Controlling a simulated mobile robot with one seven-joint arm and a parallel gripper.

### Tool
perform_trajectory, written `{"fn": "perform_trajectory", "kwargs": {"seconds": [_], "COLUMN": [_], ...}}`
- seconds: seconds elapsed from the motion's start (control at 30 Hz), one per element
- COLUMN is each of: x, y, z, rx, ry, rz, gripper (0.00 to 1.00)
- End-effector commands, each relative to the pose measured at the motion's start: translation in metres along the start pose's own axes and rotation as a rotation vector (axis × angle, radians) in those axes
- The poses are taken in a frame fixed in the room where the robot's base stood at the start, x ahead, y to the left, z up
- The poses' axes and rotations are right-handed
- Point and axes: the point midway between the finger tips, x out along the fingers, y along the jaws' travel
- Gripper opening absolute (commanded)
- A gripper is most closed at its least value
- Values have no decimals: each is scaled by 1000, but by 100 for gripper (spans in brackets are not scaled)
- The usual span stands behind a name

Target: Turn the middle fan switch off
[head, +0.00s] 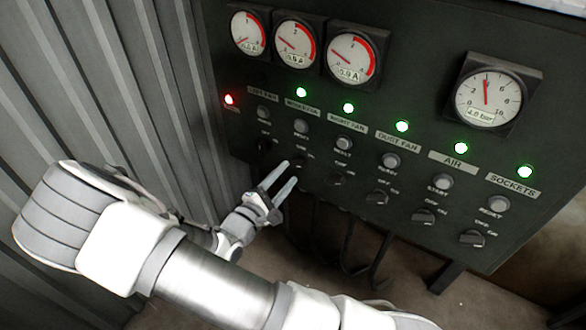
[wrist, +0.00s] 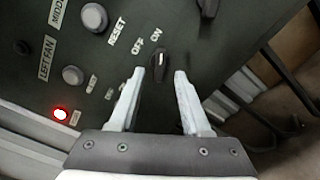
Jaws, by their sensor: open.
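The dark control panel (head: 400,80) has a row of labelled switches. The middle fan switch (wrist: 162,64) is a small black knob below its OFF and ON marks in the wrist view. My gripper (wrist: 159,73) is open, with one fingertip on each side of this knob; I cannot tell whether they touch it. In the head view my gripper (head: 290,172) reaches up at the panel's lower left, and its fingers partly hide the knob. The middle fan light (head: 301,92) is lit green. The knob's exact setting is hard to read.
The left fan light (head: 229,99) is red; the other lights are green. The right fan switch (head: 337,179) is close by on the right. Grey reset buttons (head: 301,126) sit above the knobs. A corrugated wall (head: 110,90) stands at left. Dark hooks (head: 380,255) hang below the panel.

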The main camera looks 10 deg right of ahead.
Motion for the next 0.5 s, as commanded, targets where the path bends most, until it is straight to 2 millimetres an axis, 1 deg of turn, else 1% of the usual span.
{"fn": "perform_trajectory", "kwargs": {"seconds": [0.03, 0.1, 0.2, 0.33, 0.5], "x": [10, 20, 30, 37, 38], "y": [-1, -1, 0, 0, 0], "z": [1, 0, 0, 0, 0], "rx": [-1, 0, 1, 1, 1], "ry": [-3, -3, -1, 0, 0], "rz": [0, -1, 0, 0, 0], "gripper": [48, 48, 48, 48, 48]}}
